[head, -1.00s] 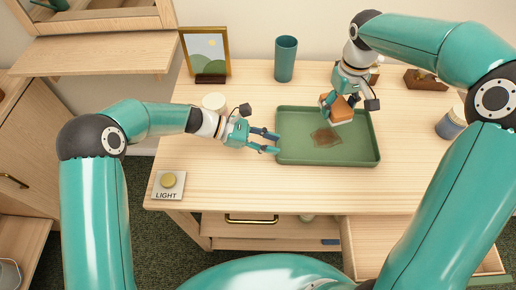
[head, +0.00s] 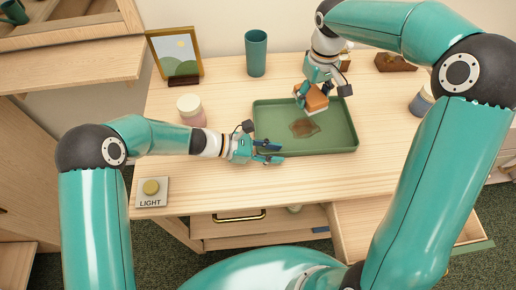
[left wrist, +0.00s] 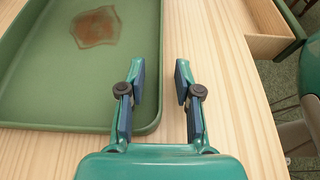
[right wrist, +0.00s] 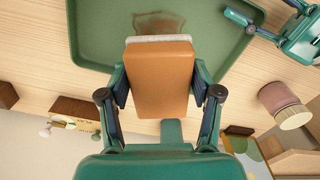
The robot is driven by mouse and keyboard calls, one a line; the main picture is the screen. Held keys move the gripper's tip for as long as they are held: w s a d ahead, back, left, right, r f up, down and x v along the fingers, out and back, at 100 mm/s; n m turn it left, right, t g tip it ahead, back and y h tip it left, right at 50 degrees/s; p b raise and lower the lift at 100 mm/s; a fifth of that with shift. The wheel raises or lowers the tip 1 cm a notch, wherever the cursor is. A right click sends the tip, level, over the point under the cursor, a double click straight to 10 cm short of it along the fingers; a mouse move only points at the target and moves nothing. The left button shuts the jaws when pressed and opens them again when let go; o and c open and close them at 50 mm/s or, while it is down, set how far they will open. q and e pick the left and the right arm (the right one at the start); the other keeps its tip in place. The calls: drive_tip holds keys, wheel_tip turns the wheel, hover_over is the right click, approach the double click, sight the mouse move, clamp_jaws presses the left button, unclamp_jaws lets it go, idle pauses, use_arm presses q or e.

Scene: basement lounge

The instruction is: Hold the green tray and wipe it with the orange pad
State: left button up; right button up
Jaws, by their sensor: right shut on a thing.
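The green tray (head: 352,128) lies flat on the wooden table, with a brown stain (head: 304,128) on its floor. The stain also shows in the left wrist view (left wrist: 96,27). My left gripper (head: 280,152) is open and empty at the tray's front left corner. In the left wrist view its fingers (left wrist: 160,95) appear on either side of the tray's wall, with a gap between them. My right gripper (head: 308,92) is shut on the orange pad (right wrist: 160,80), which has a pale underside. The pad is over the tray's back part, behind the stain; I cannot tell whether it touches the tray.
A teal cup (head: 256,55), a picture frame (head: 173,52) and a pink jar (head: 191,112) stand behind and left. A blue jar (head: 421,103) stands right. A light switch (head: 151,190) is at the front left. An open drawer (head: 380,215) juts out below.

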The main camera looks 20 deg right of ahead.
use_arm(q)
drive_tip(key=shift+x, duration=0.85)
clamp_jaws()
drive_tip(key=shift+o, duration=0.2)
unclamp_jaws()
drive_tip(key=v, duration=1.2)
drive_tip(key=shift+f, duration=0.1)
